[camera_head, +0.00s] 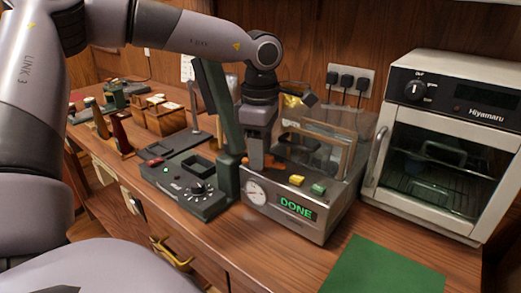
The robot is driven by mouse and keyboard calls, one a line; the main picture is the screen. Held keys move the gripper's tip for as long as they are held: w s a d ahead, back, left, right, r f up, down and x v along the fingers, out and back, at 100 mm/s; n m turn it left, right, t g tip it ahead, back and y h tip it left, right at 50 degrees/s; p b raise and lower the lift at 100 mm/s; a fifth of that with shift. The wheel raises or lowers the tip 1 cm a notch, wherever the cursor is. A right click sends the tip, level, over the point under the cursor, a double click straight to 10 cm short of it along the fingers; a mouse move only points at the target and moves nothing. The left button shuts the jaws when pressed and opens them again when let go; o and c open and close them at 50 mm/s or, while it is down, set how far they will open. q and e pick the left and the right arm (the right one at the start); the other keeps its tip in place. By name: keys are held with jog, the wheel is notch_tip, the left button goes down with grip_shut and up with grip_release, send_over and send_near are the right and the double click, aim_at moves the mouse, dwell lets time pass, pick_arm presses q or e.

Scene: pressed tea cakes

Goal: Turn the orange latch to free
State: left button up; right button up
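The press machine (318,232) is a grey box with a clear cover, a round dial gauge, a yellow button, a green button and a lit green "DONE" display. The orange latch (273,163) shows only in part at the machine's left top side, behind and beside my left gripper. My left gripper (258,150) points down over that corner, right at the latch. Its fingers are small and dark here, so I cannot tell whether they are closed on the latch or only beside it. My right gripper is not in view.
A dark green device with a raised lid (216,105) and a knob stands just left of the machine. A toaster oven (446,140) stands to the right. A green mat (384,270) lies in front, bare. Wooden boxes (165,118) stand at the back left.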

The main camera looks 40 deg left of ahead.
pick_arm(q)
grip_shut()
jog(key=m, duration=0.2)
jog(key=shift+w+m, duration=0.1)
jog(key=shift+m, duration=1.2)
grip_release()
